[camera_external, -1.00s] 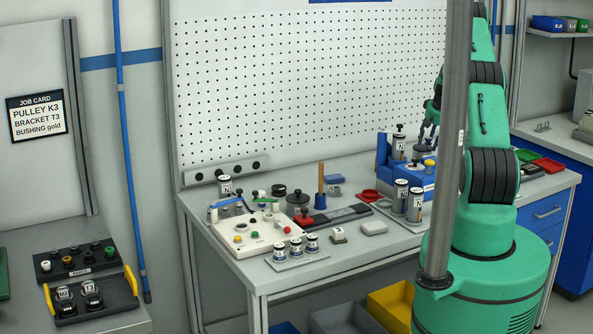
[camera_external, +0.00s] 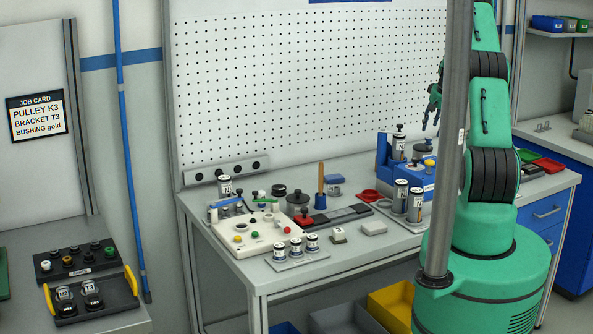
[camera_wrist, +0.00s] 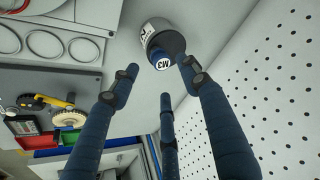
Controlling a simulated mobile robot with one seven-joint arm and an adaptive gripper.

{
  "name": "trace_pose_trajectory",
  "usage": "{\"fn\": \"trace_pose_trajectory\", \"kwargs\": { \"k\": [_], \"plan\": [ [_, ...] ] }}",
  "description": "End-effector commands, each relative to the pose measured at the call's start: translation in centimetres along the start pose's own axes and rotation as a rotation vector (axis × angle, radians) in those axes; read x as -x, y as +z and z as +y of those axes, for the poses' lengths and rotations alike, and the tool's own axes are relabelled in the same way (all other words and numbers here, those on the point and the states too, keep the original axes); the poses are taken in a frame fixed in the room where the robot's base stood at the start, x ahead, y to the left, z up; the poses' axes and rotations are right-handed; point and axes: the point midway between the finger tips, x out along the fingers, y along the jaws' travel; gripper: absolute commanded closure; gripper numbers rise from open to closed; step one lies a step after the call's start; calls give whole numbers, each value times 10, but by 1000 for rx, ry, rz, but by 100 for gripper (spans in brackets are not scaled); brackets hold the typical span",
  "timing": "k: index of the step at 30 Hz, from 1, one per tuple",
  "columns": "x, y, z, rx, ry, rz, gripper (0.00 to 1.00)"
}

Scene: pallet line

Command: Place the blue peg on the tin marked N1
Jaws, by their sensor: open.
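My gripper (camera_external: 433,112) is open and empty, above the back right of the bench. Its dark blue fingers (camera_wrist: 160,88) spread apart in the wrist view. Near the fingertips there, a grey canister with a white label (camera_wrist: 160,38) carries a round blue piece marked CW (camera_wrist: 162,62). I cannot tell whether this blue piece is the peg. In the external view, a labelled tin (camera_external: 225,186) stands at the back left of the bench, and two more labelled tins (camera_external: 400,196) (camera_external: 415,206) stand at the right. Their markings are too small to read surely.
A blue fixture (camera_external: 383,158) stands at the back right, beside a grey pot (camera_external: 424,151). A white fixture plate (camera_external: 238,247), small jars (camera_external: 296,248) and a blue-and-wooden upright tool (camera_external: 320,190) crowd the left. The pegboard (camera_wrist: 285,100) rises close on the right in the wrist view.

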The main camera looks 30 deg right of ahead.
Motion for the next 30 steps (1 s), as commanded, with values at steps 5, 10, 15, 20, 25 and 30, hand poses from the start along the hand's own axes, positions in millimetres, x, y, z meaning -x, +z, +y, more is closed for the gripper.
{"fn": "trace_pose_trajectory", "kwargs": {
  "k": [5,10,15,20,25,30],
  "plan": [
    [22,0,0,0,0,0,54],
    [36,0,0,0,0,0,54],
    [42,0,0,-1,0,0,54],
    [43,0,0,-1,0,0,54],
    [43,0,0,-1,0,0,54],
    [43,0,0,-1,0,0,54]
  ]
}}
